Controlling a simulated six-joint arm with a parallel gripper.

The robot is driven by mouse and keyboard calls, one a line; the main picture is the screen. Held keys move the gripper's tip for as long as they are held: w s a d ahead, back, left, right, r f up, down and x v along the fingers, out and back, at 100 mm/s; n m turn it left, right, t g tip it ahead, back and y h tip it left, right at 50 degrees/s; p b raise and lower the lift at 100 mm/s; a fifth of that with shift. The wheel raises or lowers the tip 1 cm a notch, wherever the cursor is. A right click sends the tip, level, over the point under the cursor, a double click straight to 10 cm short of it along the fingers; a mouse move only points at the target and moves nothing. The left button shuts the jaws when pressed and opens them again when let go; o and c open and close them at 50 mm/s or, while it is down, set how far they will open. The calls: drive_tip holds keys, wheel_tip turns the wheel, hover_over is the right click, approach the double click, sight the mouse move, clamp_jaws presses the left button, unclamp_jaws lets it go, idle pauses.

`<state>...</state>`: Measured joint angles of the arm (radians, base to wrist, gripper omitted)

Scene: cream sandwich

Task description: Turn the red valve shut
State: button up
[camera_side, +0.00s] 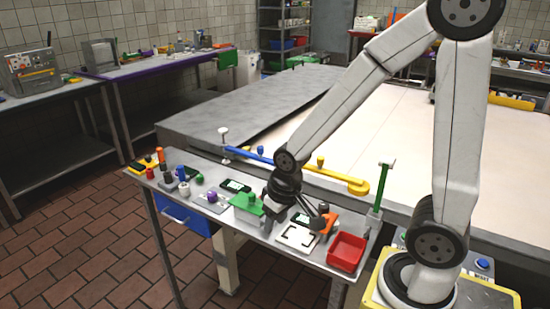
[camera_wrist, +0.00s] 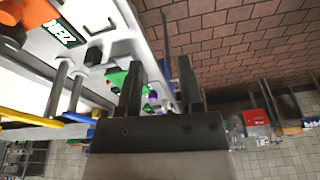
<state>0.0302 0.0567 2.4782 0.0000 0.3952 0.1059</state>
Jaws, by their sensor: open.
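I cannot pick out a red valve with certainty in either view. A small red piece (camera_side: 150,174) stands at the far left end of the narrow bench and is too small to make out. My gripper (camera_side: 294,226) is over the right part of the bench, beside a white plate with black markings (camera_side: 297,238), well away from that red piece. In the wrist view my gripper (camera_wrist: 160,85) points along the bench edge, its two dark fingers apart with nothing held between them. The arm hides part of the bench.
A red bin (camera_side: 347,252) and an orange part (camera_side: 328,221) are near my gripper. A green block (camera_side: 247,204), a purple knob (camera_side: 211,197) and several small parts line the bench. Blue (camera_side: 248,154) and yellow (camera_side: 338,179) bars run behind. The tiled floor in front is clear.

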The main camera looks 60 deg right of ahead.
drive_tip(key=w+d+m, duration=0.5)
drive_tip(key=w+d+f+m+g, duration=0.1)
drive_tip(key=w+d+m, duration=0.4)
drive_tip(key=d+m, duration=0.1)
drive_tip(key=w+d+f+m+g, duration=0.1)
drive_tip(key=w+d+m, duration=0.4)
drive_tip(key=w, duration=0.1)
drive_tip(key=shift+w+d, duration=0.1)
drive_tip(key=shift+d, duration=0.05)
drive_tip(key=shift+f, duration=0.1)
drive_tip(key=shift+f, duration=3.8)
clamp_jaws()
